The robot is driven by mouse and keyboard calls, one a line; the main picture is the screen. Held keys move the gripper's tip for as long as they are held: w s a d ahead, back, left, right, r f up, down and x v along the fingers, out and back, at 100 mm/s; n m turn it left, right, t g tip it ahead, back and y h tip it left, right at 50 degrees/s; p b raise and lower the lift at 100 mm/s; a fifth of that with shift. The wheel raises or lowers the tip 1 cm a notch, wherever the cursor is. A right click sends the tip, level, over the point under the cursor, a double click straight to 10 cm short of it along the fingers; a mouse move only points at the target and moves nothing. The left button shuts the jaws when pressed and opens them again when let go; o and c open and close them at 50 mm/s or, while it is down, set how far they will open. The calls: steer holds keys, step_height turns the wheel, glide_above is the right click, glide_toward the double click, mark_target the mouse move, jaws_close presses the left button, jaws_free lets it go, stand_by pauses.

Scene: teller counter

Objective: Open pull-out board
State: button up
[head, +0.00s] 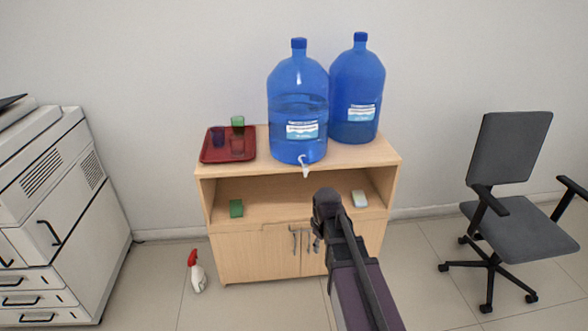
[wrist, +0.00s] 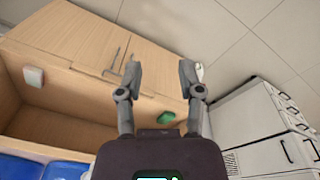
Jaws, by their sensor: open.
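A light wood cabinet (head: 237,241) stands against the wall, with an open shelf bay (head: 275,198) above two closed doors. Two metal bar handles (head: 293,239) sit near the middle seam of the doors. I cannot single out a pull-out board on it. My gripper (head: 317,240) is in front of the doors near the right handle, partly hidden by my arm. In the wrist view, my gripper (wrist: 159,76) has its fingers spread with nothing between them. The cabinet doors (wrist: 85,37) and handles (wrist: 112,62) show there, left of the fingers.
Two blue water bottles (head: 298,107) and a red tray (head: 213,155) with cups stand on top. A green sponge-like block (head: 236,208) and a pale block (head: 359,199) lie in the bay. A spray bottle (head: 197,275), printer (head: 45,225) and office chair (head: 520,235) flank the cabinet.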

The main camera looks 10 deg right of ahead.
steer(key=s+r+m+p, duration=0.6)
steer(key=s+r+p, duration=0.4)
steer(key=r+p, duration=0.1)
steer(key=shift+m+g, duration=0.3)
steer(key=shift+g, duration=0.1)
steer(key=shift+c, duration=0.2)
jaws_close()
steer(key=shift+s+f, duration=0.1)
